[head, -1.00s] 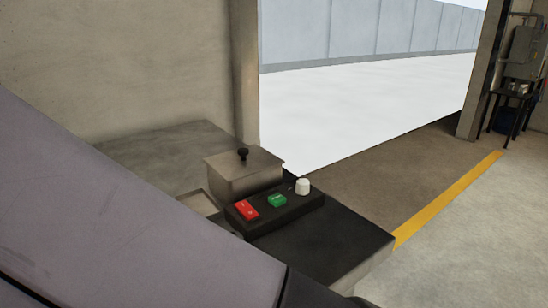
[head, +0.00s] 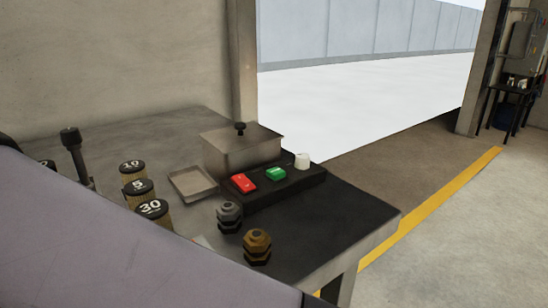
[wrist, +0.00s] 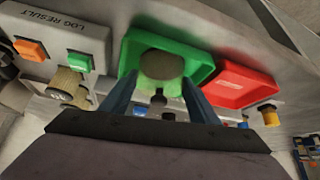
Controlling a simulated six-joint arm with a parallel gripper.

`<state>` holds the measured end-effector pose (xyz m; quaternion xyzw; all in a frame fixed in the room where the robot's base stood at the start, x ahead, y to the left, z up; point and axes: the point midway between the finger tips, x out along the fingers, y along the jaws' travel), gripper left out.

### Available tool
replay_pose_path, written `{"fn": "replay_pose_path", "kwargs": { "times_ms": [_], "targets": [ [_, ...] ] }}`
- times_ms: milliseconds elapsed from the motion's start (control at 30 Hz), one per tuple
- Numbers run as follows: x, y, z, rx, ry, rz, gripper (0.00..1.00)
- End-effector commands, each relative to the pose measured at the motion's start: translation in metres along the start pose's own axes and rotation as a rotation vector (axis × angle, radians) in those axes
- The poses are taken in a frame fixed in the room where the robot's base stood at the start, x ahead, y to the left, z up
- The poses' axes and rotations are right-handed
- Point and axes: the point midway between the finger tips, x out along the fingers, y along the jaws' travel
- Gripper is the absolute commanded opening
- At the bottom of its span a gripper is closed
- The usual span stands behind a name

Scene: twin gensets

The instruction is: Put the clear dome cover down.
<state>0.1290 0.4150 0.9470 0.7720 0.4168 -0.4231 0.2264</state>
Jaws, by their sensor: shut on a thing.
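In the wrist view my gripper (wrist: 160,88) has its two blue-grey fingers on either side of a rounded, pale, see-through-looking shape, which looks like the clear dome cover (wrist: 162,65). The gripper is shut on it. A small dark knob shows between the fingers below the rounded shape. The dome overlaps the green tray (wrist: 205,58) in the picture; I cannot tell whether it touches it. In the head view neither gripper nor dome shows; my arm fills the lower left.
A red tray (wrist: 240,86) adjoins the green one. A LOG RESULT panel (wrist: 95,42) has orange and green buttons. In the head view the bench holds a lidded metal box (head: 240,152), a black button box (head: 290,190), numbered canisters (head: 138,190) and dark and brass fittings (head: 257,247).

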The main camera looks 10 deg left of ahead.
Motion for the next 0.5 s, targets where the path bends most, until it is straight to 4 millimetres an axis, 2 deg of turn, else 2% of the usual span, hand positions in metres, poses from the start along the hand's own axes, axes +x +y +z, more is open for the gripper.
{"fn": "replay_pose_path", "kwargs": {
  "times_ms": [333, 367, 400, 500],
  "targets": [
    [0.0019, 0.0000, 0.0011, 0.001, 0.002, -0.001, 0.32],
    [0.0021, 0.0000, 0.0013, 0.000, 0.001, -0.001, 0.58],
    [0.0014, -0.0001, 0.0008, 0.001, 0.001, -0.001, 0.63],
    [0.0014, 0.0000, 0.0007, 0.000, 0.001, -0.001, 0.63]
  ]
}}
